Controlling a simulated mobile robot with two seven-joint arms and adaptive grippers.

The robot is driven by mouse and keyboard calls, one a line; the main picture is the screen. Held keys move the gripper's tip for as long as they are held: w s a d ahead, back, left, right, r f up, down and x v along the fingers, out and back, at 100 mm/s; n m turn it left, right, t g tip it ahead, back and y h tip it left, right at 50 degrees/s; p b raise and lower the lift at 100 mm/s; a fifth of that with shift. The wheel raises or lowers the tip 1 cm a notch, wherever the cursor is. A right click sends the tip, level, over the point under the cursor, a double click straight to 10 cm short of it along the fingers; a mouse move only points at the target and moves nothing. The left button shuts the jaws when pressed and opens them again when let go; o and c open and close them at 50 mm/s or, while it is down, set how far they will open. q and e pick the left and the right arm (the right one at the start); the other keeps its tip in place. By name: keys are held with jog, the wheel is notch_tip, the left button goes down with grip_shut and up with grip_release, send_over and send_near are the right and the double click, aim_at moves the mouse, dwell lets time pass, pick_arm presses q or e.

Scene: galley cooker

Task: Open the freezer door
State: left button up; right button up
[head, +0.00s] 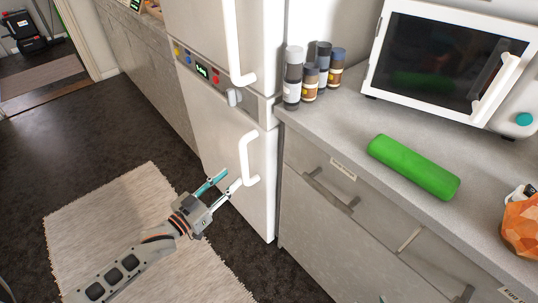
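The fridge-freezer is white, with an upper door (205,40) and a lower door (222,150), which I take as the freezer door. The lower door looks shut. Its white handle (250,160) is a vertical bar on the door's right side. My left gripper (230,179) is open and empty, in front of the lower door at the handle's lower end. One fingertip is close to the handle; I cannot tell if it touches. A tiny teal bit at the bottom edge, right of centre, may be a fingertip of my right gripper; the rest is out of view.
A control panel (198,68) with knobs sits between the doors. The grey counter (340,125) on the right holds several jars, a green roll (413,167) and a white microwave (445,60). A pale rug (110,215) lies on the open dark floor.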

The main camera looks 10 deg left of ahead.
aim_at(242, 166)
pick_arm(q)
jog(key=shift+x, duration=0.8)
jog(key=x, duration=0.3)
jog(key=b+x, duration=0.1)
jog(key=x, duration=0.2)
jog(key=shift+w+d+r, duration=0.1)
jog(key=shift+w+r, duration=0.1)
jog(key=shift+w, duration=0.05)
grip_shut()
